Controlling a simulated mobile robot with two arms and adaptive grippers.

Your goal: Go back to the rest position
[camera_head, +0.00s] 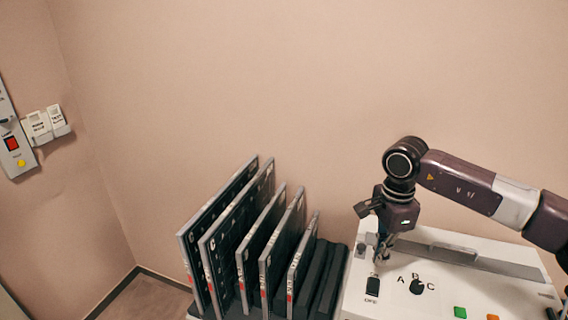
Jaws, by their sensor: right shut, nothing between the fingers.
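My right gripper (378,258) points down over the left part of a white control panel (420,262), with my right arm coming in from the right. Its fingers are shut and hold nothing. The fingertips are just above a black switch (372,284) marked OFF; I cannot tell whether they touch it. A black rotary knob (389,287) with letters A, B and C sits to the right of the switch. My left gripper is not in view.
A dark rack (327,282) with several upright grey-framed plates (222,243) stands left of the panel. A green button (460,312) and an orange button (492,317) are on the panel. A wall box with a red switch (12,143) is at far left. Space above the rack is free.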

